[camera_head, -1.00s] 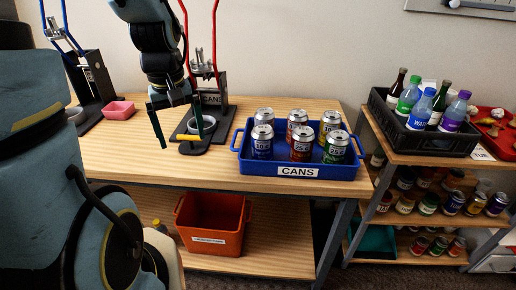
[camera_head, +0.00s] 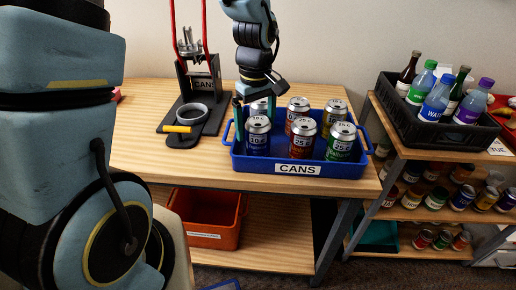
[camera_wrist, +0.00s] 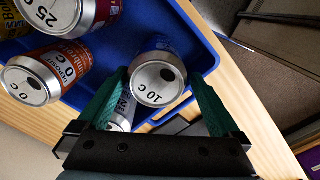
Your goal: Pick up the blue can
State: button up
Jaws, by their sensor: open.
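A blue can (camera_head: 257,141) with a silver top stands upright at the front left of the blue tray (camera_head: 318,181), which is labelled CANS. Another silver-topped can (camera_head: 262,105) stands behind it, partly hidden by my gripper. My gripper (camera_head: 255,107) is open above the tray's left end, fingers pointing down. In the wrist view, a blue can (camera_wrist: 158,84) marked 10 C lies between the tips of the two green fingers. I cannot tell whether the fingers touch it. Part of another can (camera_wrist: 122,112) shows beside the left finger.
Red-brown cans (camera_head: 302,138), a green can (camera_head: 341,142) and a yellow can (camera_head: 334,115) share the tray. A can crusher (camera_head: 196,90) stands left on the wooden table. A black crate of bottles (camera_head: 430,118) is at right. An orange bin (camera_head: 205,220) sits below.

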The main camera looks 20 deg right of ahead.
aim_at(257, 144)
jog(key=shift+d+f+p, duration=0.2)
jog(key=shift+f+p, duration=0.55)
jog(key=shift+f, duration=2.4)
jog(key=c, duration=1.2)
jog(key=shift+o, duration=0.2)
